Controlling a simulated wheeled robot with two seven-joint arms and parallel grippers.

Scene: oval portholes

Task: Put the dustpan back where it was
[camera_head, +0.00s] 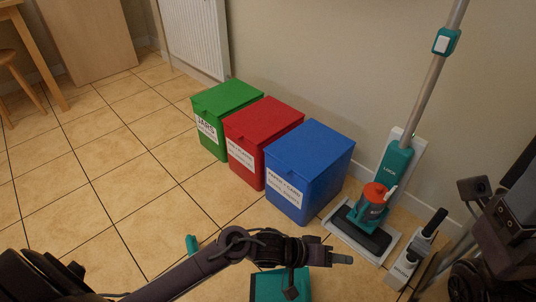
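A teal, flat-sided object (265,287), which looks like the dustpan, shows at the bottom edge, partly hidden by my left arm and cut off by the frame. A smaller teal piece (192,245) shows on the tiles behind my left forearm; I cannot tell whether it belongs to the dustpan. My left gripper (342,259) reaches in from the left and points right, above and beyond the teal object in the picture. Its fingers are seen side-on, so their opening is unclear. My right arm is at the right edge; its fingers cannot be made out.
Green (226,92), red (262,118) and blue (310,150) lidded bins stand in a row along the wall. A teal floor cleaner (395,165) stands upright on a pale base right of them. A small grey-and-black item (408,262) is nearby. Tiled floor at left is clear.

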